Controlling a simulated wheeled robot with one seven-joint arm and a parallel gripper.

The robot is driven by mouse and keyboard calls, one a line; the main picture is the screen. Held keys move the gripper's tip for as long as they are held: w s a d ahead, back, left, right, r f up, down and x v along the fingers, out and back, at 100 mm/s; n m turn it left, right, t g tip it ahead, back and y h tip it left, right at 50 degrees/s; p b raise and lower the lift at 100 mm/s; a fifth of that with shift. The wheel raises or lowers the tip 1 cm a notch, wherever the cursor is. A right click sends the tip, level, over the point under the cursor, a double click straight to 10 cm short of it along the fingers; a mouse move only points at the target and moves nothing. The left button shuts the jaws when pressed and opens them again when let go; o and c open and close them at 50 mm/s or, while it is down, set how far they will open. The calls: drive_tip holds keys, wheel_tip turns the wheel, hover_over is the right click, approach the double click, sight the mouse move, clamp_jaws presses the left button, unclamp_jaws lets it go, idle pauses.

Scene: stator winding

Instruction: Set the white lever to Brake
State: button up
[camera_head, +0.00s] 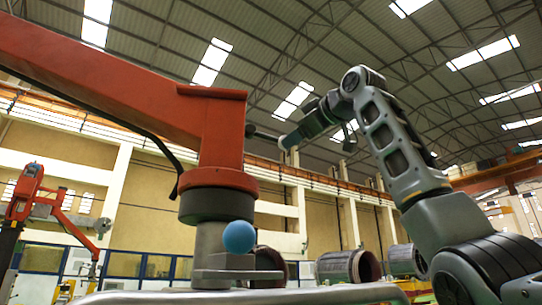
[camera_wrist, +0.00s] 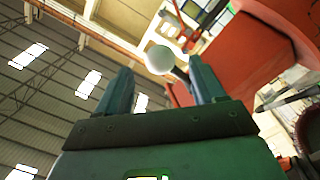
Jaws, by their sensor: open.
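The white lever's round white knob (camera_wrist: 159,59) shows in the wrist view, with a dark rod behind it. My gripper (camera_wrist: 160,68) is open, with one finger on each side of the knob in the picture. I see a gap on both sides and cannot tell how deep the knob sits between the fingers. In the head view my gripper (camera_head: 288,141) reaches in from the right, beside the orange machine arm. A thin dark rod (camera_head: 265,135) runs from that arm toward my fingers. The knob is too small there to make out clearly. No Brake marking is readable.
The orange machine arm (camera_head: 210,130) stands close on the left of my gripper and also fills the upper right of the wrist view (camera_wrist: 245,55). A blue ball (camera_head: 239,237) is lower, at the machine's base. Dark cylinders (camera_head: 348,267) stand behind. The space above my gripper is free.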

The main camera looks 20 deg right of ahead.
sight(282, 147)
drive_tip(key=p+x, duration=0.3)
drive_tip(key=x, duration=0.5)
clamp_jaws()
idle(0.7)
